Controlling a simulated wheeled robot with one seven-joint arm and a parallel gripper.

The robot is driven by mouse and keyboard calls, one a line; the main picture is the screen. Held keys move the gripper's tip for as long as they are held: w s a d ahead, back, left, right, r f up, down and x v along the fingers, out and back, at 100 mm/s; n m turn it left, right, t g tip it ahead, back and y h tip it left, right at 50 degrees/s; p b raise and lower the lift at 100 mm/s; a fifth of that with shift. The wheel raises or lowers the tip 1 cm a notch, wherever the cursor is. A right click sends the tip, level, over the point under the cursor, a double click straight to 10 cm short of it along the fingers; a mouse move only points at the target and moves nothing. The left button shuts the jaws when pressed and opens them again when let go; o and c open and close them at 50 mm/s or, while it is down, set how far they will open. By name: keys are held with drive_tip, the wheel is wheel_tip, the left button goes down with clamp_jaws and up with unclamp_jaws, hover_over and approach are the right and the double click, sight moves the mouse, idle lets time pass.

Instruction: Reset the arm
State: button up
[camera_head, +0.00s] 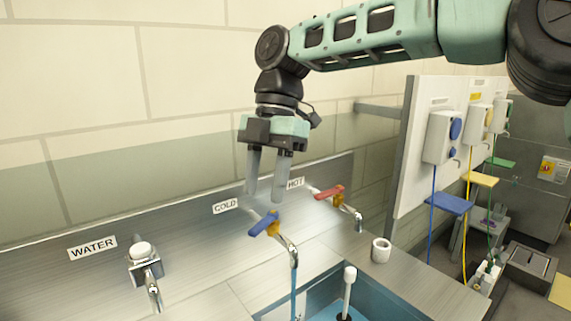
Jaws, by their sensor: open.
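My gripper (266,198) hangs fingers-down from my arm, which reaches in from the upper right. Its two grey fingers are apart with nothing between them. In the picture the fingertips lie just above the blue handle (264,222) of the cold tap; I cannot tell whether they touch it. A blue stream runs down from the cold tap's spout (289,250) into the sink. The red handle (328,192) of the hot tap is to the right of the fingers.
A third tap (146,272) marked WATER stands at the left. The sink (380,306) holds a white-handled plunger-like tool (347,290). A white cup (381,250) stands on the counter. A white panel (408,190) with wall units and coloured tubes rises at the right.

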drive_tip(key=s+d+f+m+t+b, duration=0.1)
drive_tip(key=s+d+f+m, duration=0.7)
drive_tip(key=s+m, duration=0.2)
drive_tip(key=s+d+f+m+t+h, duration=0.1)
drive_tip(key=s+d+f+m+t, duration=0.1)
drive_tip(key=s+d+f+m, duration=0.6)
drive_tip(key=s+d+m, duration=0.1)
drive_tip(key=s+m, duration=0.1)
drive_tip(key=s, duration=0.3)
drive_tip(key=shift+d+f+t+b, duration=0.2)
drive_tip(key=shift+d+t+b, duration=0.05)
drive_tip(key=shift+t+b, duration=0.1)
idle(5.3)
